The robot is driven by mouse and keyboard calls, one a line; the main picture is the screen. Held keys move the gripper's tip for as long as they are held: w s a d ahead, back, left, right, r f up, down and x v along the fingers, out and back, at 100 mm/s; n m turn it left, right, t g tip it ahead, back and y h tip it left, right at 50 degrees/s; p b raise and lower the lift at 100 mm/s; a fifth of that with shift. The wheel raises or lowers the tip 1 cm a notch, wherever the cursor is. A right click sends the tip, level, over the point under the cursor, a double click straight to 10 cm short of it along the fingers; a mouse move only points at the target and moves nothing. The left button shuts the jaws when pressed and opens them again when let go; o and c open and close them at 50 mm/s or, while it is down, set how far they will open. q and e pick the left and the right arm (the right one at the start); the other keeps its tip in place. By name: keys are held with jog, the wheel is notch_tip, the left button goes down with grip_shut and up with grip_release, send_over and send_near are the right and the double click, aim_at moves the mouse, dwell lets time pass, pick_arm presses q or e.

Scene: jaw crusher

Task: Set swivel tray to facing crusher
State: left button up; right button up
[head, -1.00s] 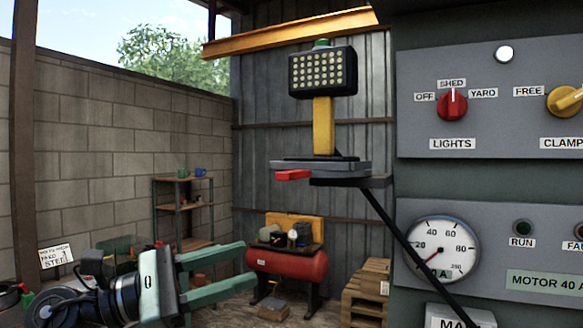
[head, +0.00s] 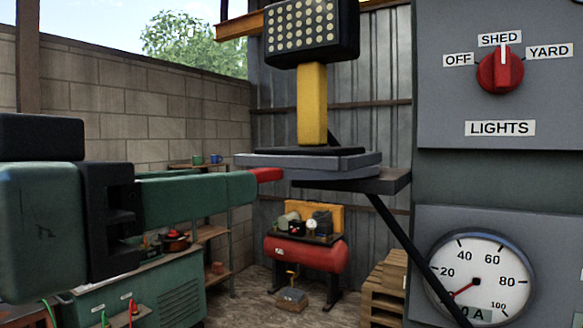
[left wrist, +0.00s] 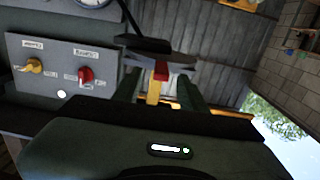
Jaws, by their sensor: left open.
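The swivel tray (head: 360,160) is a flat grey plate on a dark wall bracket (head: 385,182). It carries a yellow post (head: 312,105) with a dotted black lamp head (head: 310,30). A red handle (head: 267,174) sticks out from the tray's left side. My left gripper (head: 250,187) reaches in from the left, its green fingertips at the handle and partly overlapping it in the head view. In the left wrist view the red handle (left wrist: 161,70) shows between the two open fingers (left wrist: 160,78). I cannot tell whether they touch it. My right gripper is out of view.
A grey control panel (head: 440,120) with a red lights knob (head: 500,70) and a gauge (head: 480,280) stands close on the right. A diagonal strut (head: 400,240) runs below the bracket. A red compressor (head: 305,253) and pallets (head: 388,285) stand behind on the floor.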

aim_at(252, 171)
pick_arm(q)
jog(key=shift+t, duration=0.3)
jog(key=p+x, duration=0.2)
jog(key=x, duration=0.1)
jog(key=p+x, duration=0.1)
jog(key=x, duration=0.1)
jog(key=shift+w+r, duration=0.2)
jog(key=shift+r, duration=0.2)
jog(key=shift+w+d+f, duration=0.15)
jog(key=shift+w+d, duration=0.3)
jog(key=shift+w, duration=0.05)
jog(key=shift+s, duration=0.1)
jog(key=shift+s+a, duration=0.1)
jog(key=shift+a, duration=0.05)
jog(key=shift+c, duration=0.6)
grip_shut()
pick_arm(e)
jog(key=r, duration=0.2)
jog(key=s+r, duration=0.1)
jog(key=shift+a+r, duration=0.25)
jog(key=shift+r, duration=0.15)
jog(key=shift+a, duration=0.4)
